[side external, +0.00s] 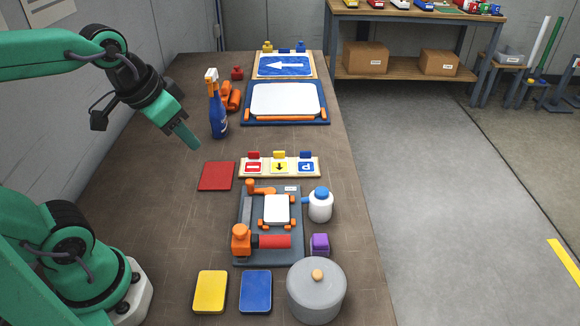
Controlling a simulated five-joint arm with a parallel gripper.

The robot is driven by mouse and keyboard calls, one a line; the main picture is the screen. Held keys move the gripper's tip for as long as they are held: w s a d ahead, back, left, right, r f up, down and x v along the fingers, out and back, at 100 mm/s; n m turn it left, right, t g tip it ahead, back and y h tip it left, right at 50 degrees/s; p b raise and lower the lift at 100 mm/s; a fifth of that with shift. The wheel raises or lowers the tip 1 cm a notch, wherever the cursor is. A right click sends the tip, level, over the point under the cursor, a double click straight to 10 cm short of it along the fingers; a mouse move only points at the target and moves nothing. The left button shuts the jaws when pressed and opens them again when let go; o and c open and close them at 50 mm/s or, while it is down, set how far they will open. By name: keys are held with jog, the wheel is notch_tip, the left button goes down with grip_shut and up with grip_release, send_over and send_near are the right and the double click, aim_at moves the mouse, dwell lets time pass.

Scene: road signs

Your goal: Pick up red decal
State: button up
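A small pale board (266,173) stands near the middle of the table and carries three decals in a row. The red decal (253,167) with a white bar is at its left, below a red tab (253,155). The yellow decal (280,167) has a black arrow and is in the middle; the blue decal (306,167) has a white P and is at the right. My gripper (188,137) is above the table, up and left of the board, pointing down to the right. It touches none of the decals. Its fingers overlap in this view, and nothing shows between them.
A flat red square (217,176) lies left of the board. A blue spray bottle (217,112) stands beside my gripper. In front are a grey jig (270,225), a white jar (320,205), a purple block (320,243) and a grey lidded pot (316,295).

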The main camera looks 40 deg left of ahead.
jog(key=w+a+m+g, duration=0.1)
jog(key=w+a+m, duration=0.1)
jog(key=w, duration=0.5)
jog(key=m+g, duration=0.4)
jog(key=m, duration=0.2)
send_over(254, 152)
notch_tip(254, 152, down, 16)
jog(key=shift+s+d+f, duration=0.1)
jog(key=shift+a+f, duration=0.2)
jog(key=shift+f, duration=3.7)
grip_shut()
